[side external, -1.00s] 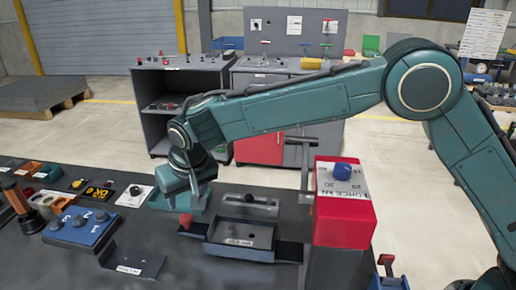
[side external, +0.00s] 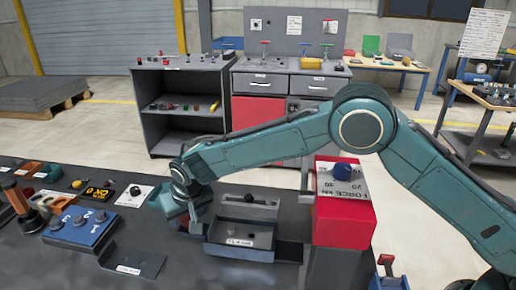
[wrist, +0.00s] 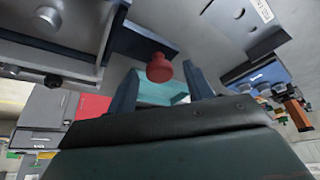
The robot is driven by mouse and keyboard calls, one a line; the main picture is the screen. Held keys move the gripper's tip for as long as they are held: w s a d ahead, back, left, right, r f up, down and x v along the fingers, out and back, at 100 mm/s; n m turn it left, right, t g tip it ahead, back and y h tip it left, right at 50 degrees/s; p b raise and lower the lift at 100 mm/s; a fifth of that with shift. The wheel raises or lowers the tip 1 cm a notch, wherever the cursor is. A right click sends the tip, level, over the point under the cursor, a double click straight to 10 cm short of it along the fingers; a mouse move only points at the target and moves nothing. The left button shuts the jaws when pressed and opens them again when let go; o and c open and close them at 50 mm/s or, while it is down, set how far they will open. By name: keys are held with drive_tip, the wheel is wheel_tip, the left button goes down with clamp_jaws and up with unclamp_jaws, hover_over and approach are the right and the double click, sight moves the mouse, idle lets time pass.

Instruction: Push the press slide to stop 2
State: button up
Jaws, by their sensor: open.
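My gripper (side external: 196,228) is low at the left end of the slide. In the wrist view my gripper (wrist: 161,86) is open, with its blue fingers on either side of the knob; contact cannot be told. The knob is mostly hidden behind my gripper in the side view. I cannot make out stop 2.
A blue panel (side external: 80,228) with numbers and knobs lies left on the dark bench. A dark angled bracket (side external: 132,262) is in front of it. Small bins and a yellow device (side external: 97,193) stand behind. The bench front between bracket and slide is clear.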

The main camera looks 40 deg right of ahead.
clamp_jaws()
drive_tip(key=shift+s+d, duration=0.15)
drive_tip(key=s+d, duration=1.2)
drive_tip(key=shift+s+d, duration=0.2)
drive_tip(key=shift+s, duration=0.05)
idle(0.4)
unclamp_jaws()
